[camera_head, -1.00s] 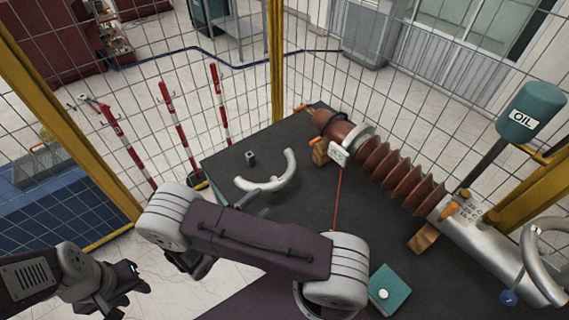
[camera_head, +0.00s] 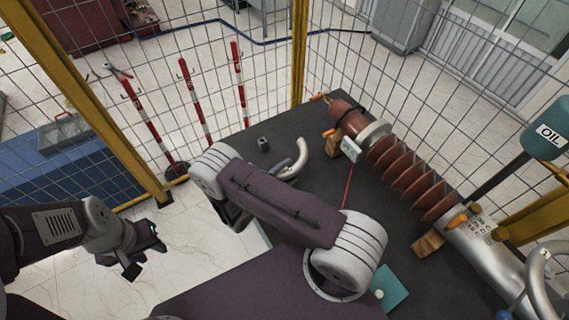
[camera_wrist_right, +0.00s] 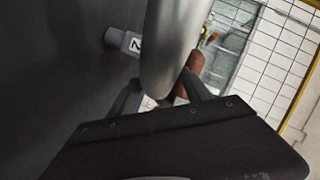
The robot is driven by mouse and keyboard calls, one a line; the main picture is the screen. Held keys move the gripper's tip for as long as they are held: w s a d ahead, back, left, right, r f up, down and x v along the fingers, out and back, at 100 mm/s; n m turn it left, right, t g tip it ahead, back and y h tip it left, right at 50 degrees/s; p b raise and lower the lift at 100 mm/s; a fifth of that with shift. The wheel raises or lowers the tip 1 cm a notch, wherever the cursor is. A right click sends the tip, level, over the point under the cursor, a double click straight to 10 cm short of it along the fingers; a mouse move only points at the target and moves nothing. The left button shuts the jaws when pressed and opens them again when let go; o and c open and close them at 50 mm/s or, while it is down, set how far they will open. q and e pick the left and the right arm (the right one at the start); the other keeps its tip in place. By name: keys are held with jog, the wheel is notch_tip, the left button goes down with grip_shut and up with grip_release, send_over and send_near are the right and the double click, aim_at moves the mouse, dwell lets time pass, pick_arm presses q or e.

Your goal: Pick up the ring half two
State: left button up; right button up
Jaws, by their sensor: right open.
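The ring half two is a pale grey curved piece on the dark table. In the head view one end of it (camera_head: 303,155) shows; my right arm hides the rest. In the right wrist view it (camera_wrist_right: 168,45) fills the upper middle as a smooth grey curve, with a small block marked 2 (camera_wrist_right: 128,42) to its left. My right gripper (camera_wrist_right: 160,95) is open, its two fingers on either side of the ring half's near part; I cannot tell if they touch it. In the head view its fingertips (camera_head: 288,166) are at the ring half. My left gripper (camera_head: 147,257) looks open and empty, off the table.
A brown ribbed bushing (camera_head: 400,175) lies on wooden supports at the table's right. A small dark block (camera_head: 263,144) sits behind the ring half. A teal box (camera_head: 388,287) lies near the front. A green oil container (camera_head: 548,130) stands far right. Mesh fencing surrounds the table.

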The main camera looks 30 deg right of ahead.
jog(key=shift+w+d+f, duration=0.2)
jog(key=shift+w+d, duration=0.05)
jog(key=shift+d, duration=0.25)
grip_shut()
notch_tip(320, 180, up, 10)
jog(key=shift+r+b, duration=0.1)
jog(key=shift+b, duration=0.25)
jog(key=shift+a, duration=0.1)
